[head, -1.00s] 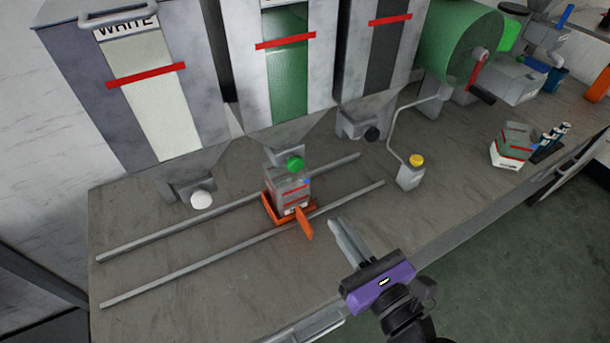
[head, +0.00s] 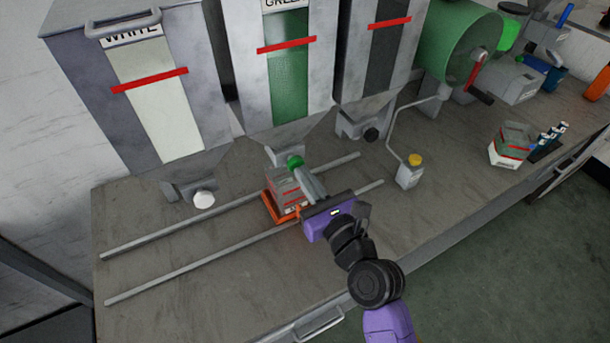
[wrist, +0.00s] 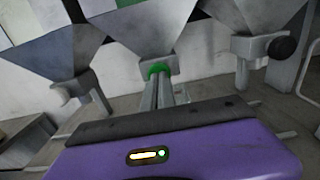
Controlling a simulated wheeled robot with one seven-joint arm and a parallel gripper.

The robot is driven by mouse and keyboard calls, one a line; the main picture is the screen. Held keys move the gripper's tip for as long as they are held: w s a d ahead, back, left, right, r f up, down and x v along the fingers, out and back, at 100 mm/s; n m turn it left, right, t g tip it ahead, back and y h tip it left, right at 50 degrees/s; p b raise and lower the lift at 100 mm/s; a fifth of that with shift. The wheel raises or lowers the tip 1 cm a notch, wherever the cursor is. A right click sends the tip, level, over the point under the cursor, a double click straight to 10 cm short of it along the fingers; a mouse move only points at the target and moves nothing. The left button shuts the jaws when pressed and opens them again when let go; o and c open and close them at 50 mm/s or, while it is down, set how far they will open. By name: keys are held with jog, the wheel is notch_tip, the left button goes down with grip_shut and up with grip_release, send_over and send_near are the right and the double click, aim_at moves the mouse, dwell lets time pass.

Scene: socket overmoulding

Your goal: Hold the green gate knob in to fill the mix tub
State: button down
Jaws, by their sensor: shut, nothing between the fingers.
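The green gate knob (head: 295,161) sits at the foot of the middle hopper (head: 283,140), whose window shows green. In the wrist view the green knob (wrist: 158,70) is just beyond my fingertips. My gripper (head: 299,172) is shut and empty, its tips at or very near the knob; I cannot tell whether they touch it. The gripper also shows in the wrist view (wrist: 160,82). The mix tub (head: 285,188) is a grey box with red lines, standing upright on an orange carriage (head: 272,211) under the middle hopper. My fingers hide part of the tub's right side.
Two rails (head: 180,237) run under the hoppers. A white knob (head: 204,200) is on the left hopper and a black knob (head: 371,135) on the right one. A yellow-topped post (head: 414,161) stands at right, with another tub (head: 511,145) farther right. The bench's front left is clear.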

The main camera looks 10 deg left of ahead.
aim_at(296, 164)
jog(key=shift+w, duration=0.1)
jog(key=shift+p+x, duration=0.4)
jog(key=shift+x, duration=0.55)
jog(key=shift+a+r, duration=0.15)
jog(key=shift+r, duration=0.15)
dwell(6.7)
